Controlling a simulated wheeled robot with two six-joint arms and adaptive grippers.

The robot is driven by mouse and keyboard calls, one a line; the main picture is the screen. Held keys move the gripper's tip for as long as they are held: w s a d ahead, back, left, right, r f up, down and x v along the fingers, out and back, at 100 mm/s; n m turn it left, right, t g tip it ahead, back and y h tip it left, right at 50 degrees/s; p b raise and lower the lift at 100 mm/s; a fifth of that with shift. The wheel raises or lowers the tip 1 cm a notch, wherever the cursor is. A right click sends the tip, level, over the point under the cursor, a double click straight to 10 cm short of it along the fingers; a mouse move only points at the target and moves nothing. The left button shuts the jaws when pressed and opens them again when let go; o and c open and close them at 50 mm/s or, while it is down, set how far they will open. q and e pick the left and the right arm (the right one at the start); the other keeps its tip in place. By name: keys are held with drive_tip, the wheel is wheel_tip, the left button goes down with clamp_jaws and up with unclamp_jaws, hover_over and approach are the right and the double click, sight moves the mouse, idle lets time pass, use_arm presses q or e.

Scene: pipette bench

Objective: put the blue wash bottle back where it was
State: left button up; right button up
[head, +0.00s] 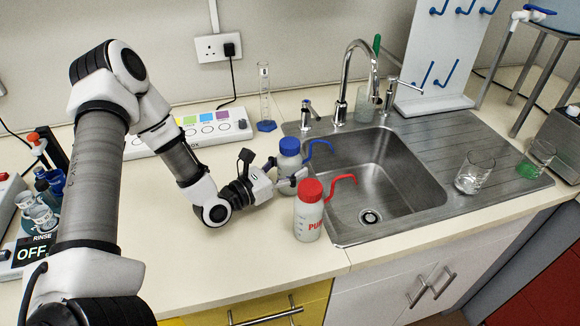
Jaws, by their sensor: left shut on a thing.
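The blue wash bottle (288,162) has a white body, a blue cap and a bent blue spout pointing right. It is upright at the left edge of the sink. My left gripper (291,181) reaches it from the left and is shut on its body. The gripper and the red-capped bottle hide its lower part, so I cannot tell whether its base touches the counter. The red-capped wash bottle (308,218) stands just in front of it, near the sink's front left corner. My right gripper is not in view.
The steel sink (372,180) with its tap (345,85) lies to the right. A measuring cylinder (264,95) stands behind. Glass beakers (474,172) stand on the drainboard. A white device (215,127) with coloured squares is at the back. The counter in front of it is clear.

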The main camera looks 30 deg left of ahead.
sight(279, 170)
use_arm(q)
drive_tip(key=o, duration=0.7)
drive_tip(key=shift+w+f, duration=0.1)
drive_tip(key=shift+w, duration=0.1)
drive_tip(key=shift+s, duration=0.15)
drive_tip(key=shift+r+p, duration=0.4)
drive_tip(key=shift+p, duration=0.05)
drive_tip(key=shift+s+a+f, duration=0.15)
drive_tip(key=shift+s, duration=0.05)
drive_tip(key=v, duration=0.4)
drive_tip(key=shift+s+a+p, duration=0.1)
drive_tip(key=shift+s+p, duration=0.15)
drive_tip(key=shift+p, duration=0.05)
drive_tip(key=p+v, duration=0.1)
drive_tip(key=v, duration=0.1)
drive_tip(key=p+v, duration=0.3)
drive_tip(key=v, duration=0.1)
drive_tip(key=shift+s+r, duration=0.2)
drive_tip(key=shift+r, duration=0.1)
drive_tip(key=shift+s+a+f, duration=0.1)
drive_tip(key=shift+s+f, duration=0.1)
drive_tip(key=shift+s, duration=0.15)
